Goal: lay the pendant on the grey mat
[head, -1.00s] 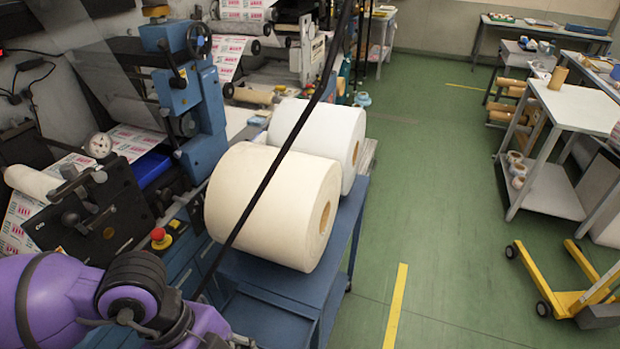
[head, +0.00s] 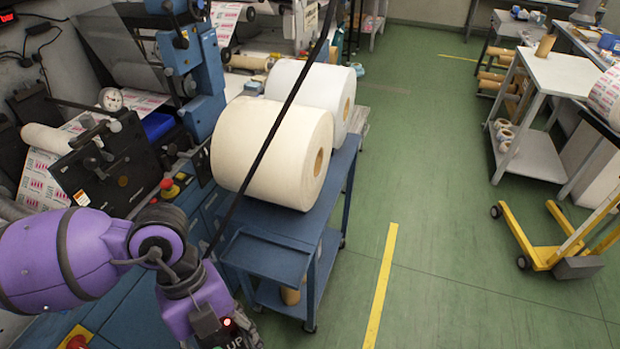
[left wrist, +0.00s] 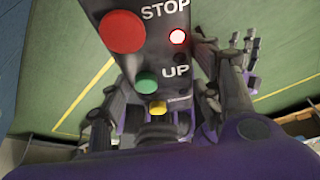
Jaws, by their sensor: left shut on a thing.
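The pendant (left wrist: 150,50) is a dark box with a red STOP button, a lit red lamp, the word UP, and green and yellow buttons. It fills the upper middle of the left wrist view. Its lower part (head: 236,338) shows at the bottom edge of the head view, with a lit red lamp. My left gripper (left wrist: 165,105) is shut on the pendant, with dark finger links on both sides of it. In the head view my purple left arm hides most of the grip. I cannot pick out a grey mat.
A black cable (head: 265,150) slants across the head view in front of two large rolls (head: 270,152) on a blue cart (head: 262,258). The rewinder (head: 190,75) stands at the left. Green floor is open to the right, with a yellow pallet truck (head: 545,255) and white tables (head: 560,82).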

